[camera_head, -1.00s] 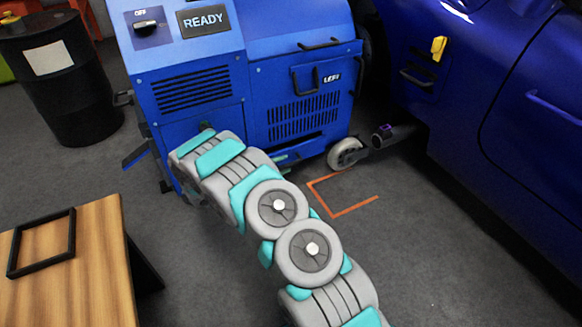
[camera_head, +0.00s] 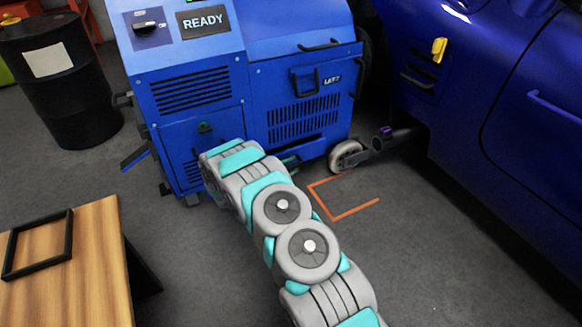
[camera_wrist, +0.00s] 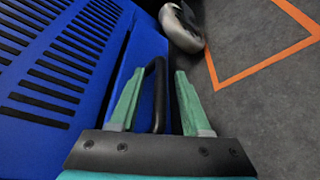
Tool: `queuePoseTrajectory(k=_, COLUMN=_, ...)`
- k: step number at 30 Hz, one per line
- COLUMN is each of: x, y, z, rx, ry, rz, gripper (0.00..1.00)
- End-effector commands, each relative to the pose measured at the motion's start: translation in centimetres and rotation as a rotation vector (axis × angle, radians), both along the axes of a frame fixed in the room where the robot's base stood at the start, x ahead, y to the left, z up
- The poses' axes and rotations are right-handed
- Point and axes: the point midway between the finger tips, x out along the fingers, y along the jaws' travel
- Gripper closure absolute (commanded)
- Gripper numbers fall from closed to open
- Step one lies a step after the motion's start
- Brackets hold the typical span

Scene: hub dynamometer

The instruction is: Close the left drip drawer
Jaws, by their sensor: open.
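The blue machine's LEFT-labelled side (camera_head: 304,112) has a low blue drawer (camera_head: 316,147) at its bottom, with a dark gap above it. In the wrist view the drawer (camera_wrist: 130,62) is a blue strip beside the slotted panel, with a dark line between them. Its black bar handle (camera_wrist: 158,98) lies between the two green fingers of my gripper (camera_wrist: 159,72). In the head view my arm hides most of the gripper.
An orange floor marking (camera_head: 345,213) and a caster wheel (camera_head: 347,156) are right of the drawer. A blue car (camera_head: 470,100) stands at the right. A wooden table (camera_head: 95,265) with a black frame (camera_head: 38,246) is at the lower left, a black drum (camera_head: 55,85) behind.

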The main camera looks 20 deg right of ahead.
Motion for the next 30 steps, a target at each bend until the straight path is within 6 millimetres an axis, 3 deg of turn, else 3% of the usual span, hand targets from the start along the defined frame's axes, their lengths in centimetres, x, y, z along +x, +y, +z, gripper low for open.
queuePoseTrajectory(k=6, x=-0.01, y=-0.03, z=-0.04, rx=0.000, ry=0.001, rz=0.000, gripper=0.53)
queuePoseTrajectory(k=19, x=-0.04, y=-0.01, z=-0.06, rx=0.000, ry=0.002, rz=0.000, gripper=1.00)
queuePoseTrajectory(k=30, x=-0.05, y=-0.01, z=-0.08, rx=0.000, ry=0.002, rz=0.000, gripper=1.00)
